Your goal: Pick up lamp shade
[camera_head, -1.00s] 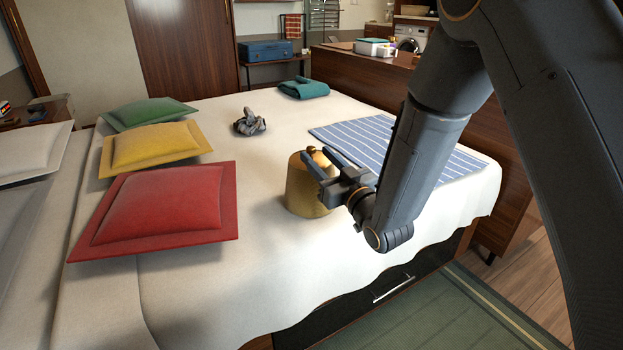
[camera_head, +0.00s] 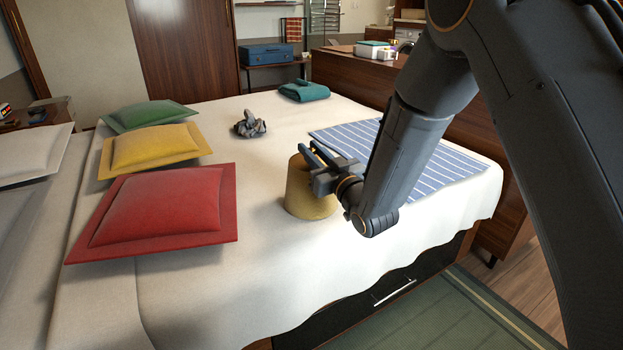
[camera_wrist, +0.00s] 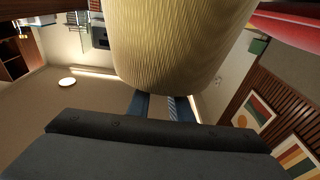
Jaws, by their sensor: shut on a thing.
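The lamp shade (camera_head: 308,201) is a ribbed gold cylinder standing upright on the white bed cover, near the bed's right front side. It also fills the upper middle of the wrist view (camera_wrist: 180,45). My gripper (camera_head: 313,153) is at the top of the shade, reaching in from the right, and is shut on it. In the wrist view the blue fingers (camera_wrist: 158,107) run behind the shade's edge, so the contact itself is hidden. No gap between the shade and the bed is visible.
Red (camera_head: 155,210), yellow (camera_head: 155,148) and green (camera_head: 148,114) cushions lie to the left. A striped blue cloth (camera_head: 440,165) lies right behind my gripper. A crumpled grey item (camera_head: 250,124) and a folded teal cloth (camera_head: 303,91) lie farther back.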

